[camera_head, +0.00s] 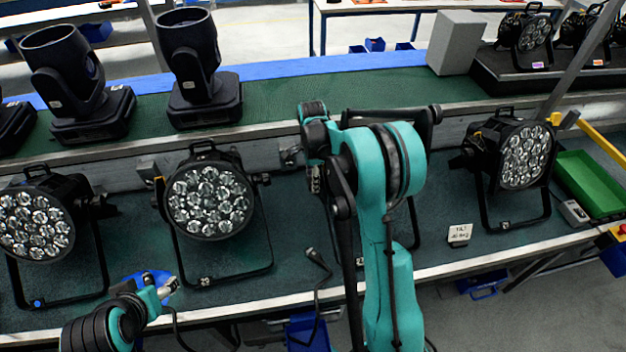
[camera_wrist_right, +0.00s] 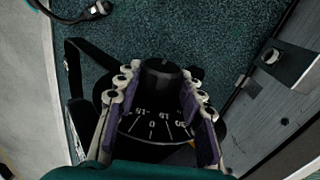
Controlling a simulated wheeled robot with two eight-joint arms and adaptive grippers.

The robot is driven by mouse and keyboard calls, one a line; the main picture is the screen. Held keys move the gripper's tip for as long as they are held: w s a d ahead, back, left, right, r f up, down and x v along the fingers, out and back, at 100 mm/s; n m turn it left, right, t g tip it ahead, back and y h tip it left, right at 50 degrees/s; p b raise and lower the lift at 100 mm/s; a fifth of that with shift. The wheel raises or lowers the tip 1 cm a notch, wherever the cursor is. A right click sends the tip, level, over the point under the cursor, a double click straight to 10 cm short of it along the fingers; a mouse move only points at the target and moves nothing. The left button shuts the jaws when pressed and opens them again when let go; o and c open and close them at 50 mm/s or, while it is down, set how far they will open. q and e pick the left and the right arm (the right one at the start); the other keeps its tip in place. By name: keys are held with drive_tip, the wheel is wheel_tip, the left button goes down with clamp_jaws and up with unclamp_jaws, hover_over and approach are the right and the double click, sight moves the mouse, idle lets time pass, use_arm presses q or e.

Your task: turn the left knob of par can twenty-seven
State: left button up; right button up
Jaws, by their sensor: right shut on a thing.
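In the right wrist view a black knob (camera_wrist_right: 161,74) stands above a round black dial (camera_wrist_right: 152,127) with white degree marks around 0. My right gripper (camera_wrist_right: 159,88) has its two fingers on either side of the knob and is shut on it. In the head view my right arm hides most of the par can behind it; only parts of its black frame (camera_head: 413,222) show. I cannot read a number twenty-seven on any can. My left gripper (camera_head: 166,290) is low at the left, near the table's front edge; its finger opening is unclear.
Other par cans stand at the left (camera_head: 36,222), left of my right arm (camera_head: 209,200) and at the right (camera_head: 524,158). A small white sign (camera_head: 459,235) and a green bin (camera_head: 592,184) are on the right. Moving-head lights (camera_head: 199,72) stand on the rear shelf.

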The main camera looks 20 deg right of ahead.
drive_tip(key=shift+s+t, duration=0.1)
drive_tip(key=shift+t, duration=0.4)
drive_tip(key=shift+s+f+t+h+b, duration=0.15)
drive_tip(key=shift+t+b, duration=0.2)
drive_tip(key=shift+t, duration=0.2)
drive_tip(key=shift+s+r+t+h+b, duration=0.15)
drive_tip(key=shift+t+b, duration=0.15)
drive_tip(key=shift+t, duration=0.25)
drive_tip(key=t+b, duration=0.1)
drive_tip(key=t, duration=0.1)
drive_tip(key=shift+s+a+f+t+h+b, duration=0.1)
drive_tip(key=shift+f+t+h+b, duration=0.2)
drive_tip(key=shift+t+b, duration=0.1)
drive_tip(key=t+b, duration=0.2)
drive_tip(key=b, duration=0.1)
drive_tip(key=t+h+b, duration=0.1)
drive_tip(key=t+b, duration=0.2)
drive_tip(key=b, duration=0.1)
drive_tip(key=f+t+b, duration=0.1)
drive_tip(key=t+b, duration=0.1)
drive_tip(key=b, duration=0.1)
drive_tip(key=shift+s+t+h, duration=0.3)
drive_tip(key=shift+s+t, duration=0.1)
drive_tip(key=shift+r+t+b, duration=0.15)
drive_tip(key=shift+t+b, duration=0.45)
drive_tip(key=shift+b, duration=0.45)
drive_tip(key=o, duration=1.2)
